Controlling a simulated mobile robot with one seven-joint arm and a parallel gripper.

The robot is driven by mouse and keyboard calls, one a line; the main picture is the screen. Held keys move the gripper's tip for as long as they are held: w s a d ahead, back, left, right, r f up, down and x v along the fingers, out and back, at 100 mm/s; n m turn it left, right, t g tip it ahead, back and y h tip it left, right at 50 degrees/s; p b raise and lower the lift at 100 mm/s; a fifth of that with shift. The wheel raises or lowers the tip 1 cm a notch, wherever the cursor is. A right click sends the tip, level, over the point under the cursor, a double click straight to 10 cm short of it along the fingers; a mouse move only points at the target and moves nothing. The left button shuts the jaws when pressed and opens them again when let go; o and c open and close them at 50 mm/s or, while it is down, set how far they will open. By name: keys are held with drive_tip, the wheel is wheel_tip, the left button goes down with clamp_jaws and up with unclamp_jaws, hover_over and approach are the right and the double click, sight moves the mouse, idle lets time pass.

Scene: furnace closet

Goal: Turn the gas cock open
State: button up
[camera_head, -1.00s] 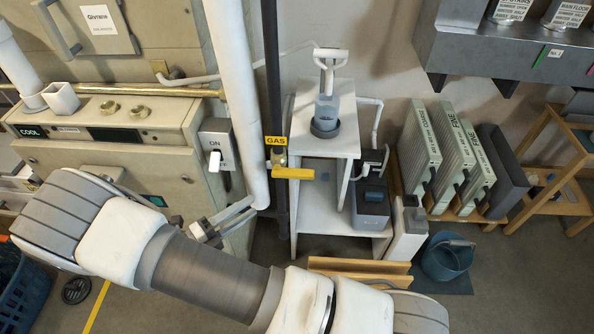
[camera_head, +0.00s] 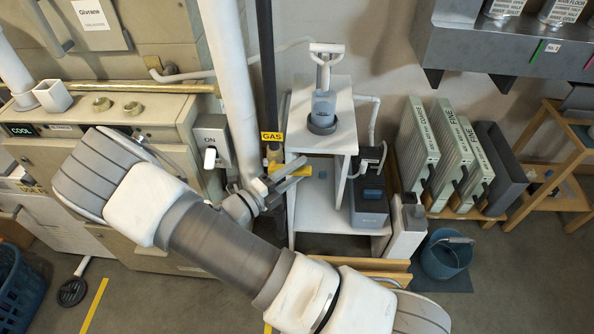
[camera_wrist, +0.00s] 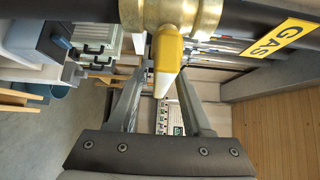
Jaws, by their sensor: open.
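The gas cock has a brass body (camera_wrist: 182,14) on a dark vertical pipe (camera_head: 267,70), under a yellow GAS label (camera_head: 272,137). Its yellow handle (camera_head: 303,171) stands crosswise to the pipe, pointing right in the head view, and is partly hidden by my gripper. In the wrist view the handle (camera_wrist: 168,62) points down from the brass body, between my two fingers. My gripper (camera_head: 284,177) is open at the handle, one finger on each side. I cannot tell whether either finger touches it.
A thick white pipe (camera_head: 232,80) runs just left of the gas pipe. A grey ON switch box (camera_head: 213,140) is left of that. A white shelf stand (camera_head: 338,150) is close on the right. A blue bucket (camera_head: 447,257) stands on the floor farther right.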

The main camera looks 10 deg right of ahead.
clamp_jaws()
idle(0.3)
idle(1.2)
